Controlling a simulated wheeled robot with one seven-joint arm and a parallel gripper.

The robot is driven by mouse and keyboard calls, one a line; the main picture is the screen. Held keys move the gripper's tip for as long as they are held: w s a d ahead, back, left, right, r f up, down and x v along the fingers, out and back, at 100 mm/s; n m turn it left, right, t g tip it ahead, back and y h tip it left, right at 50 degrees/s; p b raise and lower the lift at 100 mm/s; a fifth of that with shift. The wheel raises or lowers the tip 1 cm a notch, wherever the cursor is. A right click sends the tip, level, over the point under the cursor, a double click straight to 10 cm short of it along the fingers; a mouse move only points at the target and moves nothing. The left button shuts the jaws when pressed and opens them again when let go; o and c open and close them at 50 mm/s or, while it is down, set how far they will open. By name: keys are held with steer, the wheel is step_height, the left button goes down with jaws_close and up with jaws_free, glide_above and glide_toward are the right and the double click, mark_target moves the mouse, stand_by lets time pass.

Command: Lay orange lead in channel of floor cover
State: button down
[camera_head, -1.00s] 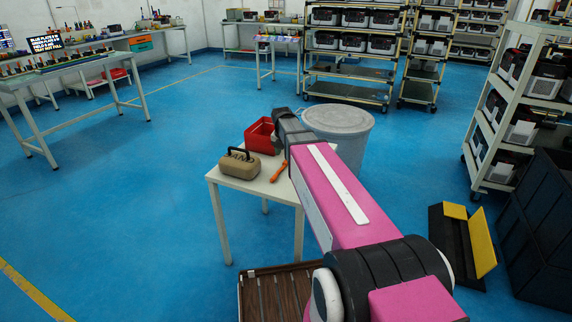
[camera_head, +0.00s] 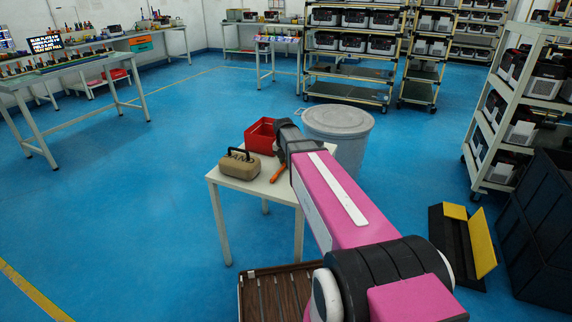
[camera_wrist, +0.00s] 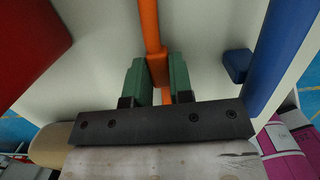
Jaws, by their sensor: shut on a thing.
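The orange lead (camera_wrist: 151,25) runs from the top of the wrist view down between my green fingertips. My gripper (camera_wrist: 157,75) is shut on it, close over the white table. In the head view a short stretch of the orange lead (camera_head: 278,173) shows at the table's right side; the rest and my fingers are hidden behind my arm. The floor cover (camera_head: 463,240) lies on the blue floor at the right, a dark strip with a yellow flap standing tilted along its right side and a yellow piece at its far end. Its channel appears empty.
The white table (camera_head: 238,185) also bears a tan weight with a dark handle (camera_head: 240,165) and a red bin (camera_head: 261,135). A blue object (camera_wrist: 237,66) is right of my fingers. A grey barrel (camera_head: 340,125) stands behind. A black crate (camera_head: 545,220) stands right of the cover.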

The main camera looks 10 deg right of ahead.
step_height(320, 180, up, 9)
steer(key=s+r+m+g, duration=0.1)
steer(key=s+r+m, duration=0.25)
steer(key=m, duration=0.65)
steer(key=s+r+m+g+y, duration=0.1)
steer(key=s+r+m, duration=0.1)
steer(key=s+m, duration=0.5)
steer(key=s+r+m+g, duration=0.1)
steer(key=s+r+m, duration=0.2)
steer(key=m, duration=0.9)
steer(key=s+f, duration=0.2)
steer(key=f, duration=0.1)
steer(key=s+f, duration=0.3)
steer(key=f, duration=0.1)
steer(key=s+f, duration=0.2)
steer(key=f, duration=0.1)
steer(key=shift+s+d+f, duration=0.2)
steer(key=shift+s+d, duration=0.05)
steer(key=shift+s, duration=0.15)
steer(key=shift+s, duration=0.1)
